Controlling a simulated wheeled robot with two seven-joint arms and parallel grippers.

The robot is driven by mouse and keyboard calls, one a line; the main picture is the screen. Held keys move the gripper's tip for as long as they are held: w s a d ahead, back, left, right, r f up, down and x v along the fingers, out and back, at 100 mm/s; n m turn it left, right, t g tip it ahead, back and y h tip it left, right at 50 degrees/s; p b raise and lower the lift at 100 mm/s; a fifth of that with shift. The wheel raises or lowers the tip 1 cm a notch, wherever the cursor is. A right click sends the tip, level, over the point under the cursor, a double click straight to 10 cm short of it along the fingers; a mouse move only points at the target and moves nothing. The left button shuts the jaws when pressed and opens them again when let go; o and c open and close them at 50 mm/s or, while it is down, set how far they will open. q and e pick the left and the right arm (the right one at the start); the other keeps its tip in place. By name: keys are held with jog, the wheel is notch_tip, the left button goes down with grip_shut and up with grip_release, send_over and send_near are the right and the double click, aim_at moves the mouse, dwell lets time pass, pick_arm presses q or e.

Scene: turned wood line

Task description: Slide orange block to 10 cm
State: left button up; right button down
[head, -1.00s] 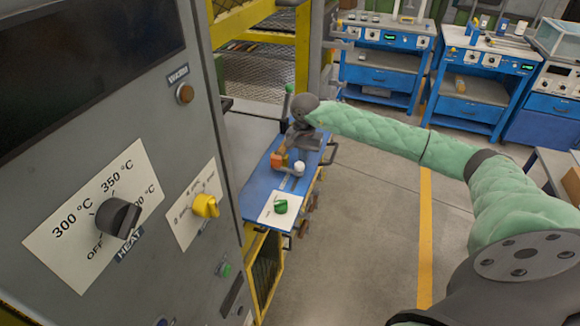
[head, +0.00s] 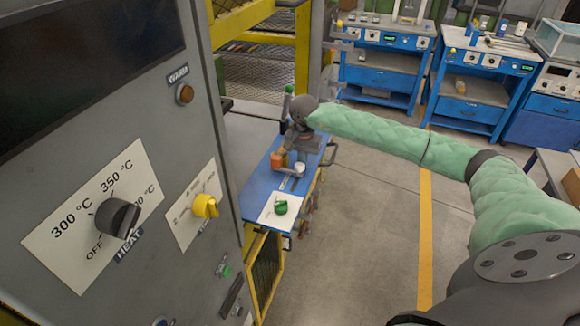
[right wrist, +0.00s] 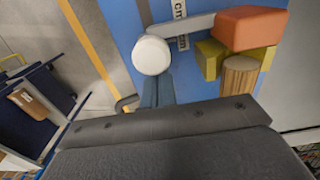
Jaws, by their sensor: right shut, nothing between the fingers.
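The orange block (head: 277,161) is on the blue-topped bench, just beyond a grey bar with a white round knob (head: 299,169). In the right wrist view the orange block (right wrist: 248,27) is at the upper right, above yellow pieces (right wrist: 210,57) and a wooden cylinder (right wrist: 239,75). The white knob (right wrist: 151,55) is at the bar's left end. A white scale strip marked "cm" (right wrist: 181,12) runs under the bar; its numbers cannot be read. My right gripper (head: 292,151) is shut and empty, close above the bench near the block. My left gripper is not in view.
A green object (head: 281,207) sits on a white sheet at the bench's near end. A grey cabinet (head: 150,105) with a black knob and a yellow knob fills the left. Blue workbenches (head: 385,70) stand at the back. The floor right of the bench is clear.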

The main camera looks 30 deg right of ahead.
aim_at(296, 181)
jog(key=shift+s+a+b, duration=0.3)
jog(key=shift+s+a, duration=0.7)
jog(key=shift+a, duration=0.15)
jog(key=shift+s+a+b, duration=0.3)
jog(key=shift+s+a, duration=0.65)
jog(key=shift+a, duration=0.2)
dwell(2.8)
jog(key=shift+r, duration=0.15)
jog(key=shift+w+d+r, duration=0.1)
jog(key=shift+d+r, duration=0.05)
jog(key=shift+r, duration=0.95)
jog(key=shift+w+d+r, duration=0.15)
jog(key=shift+r, duration=1)
jog(key=shift+w+d+r, duration=0.1)
jog(key=shift+d+r, duration=0.05)
jog(key=shift+r, duration=0.95)
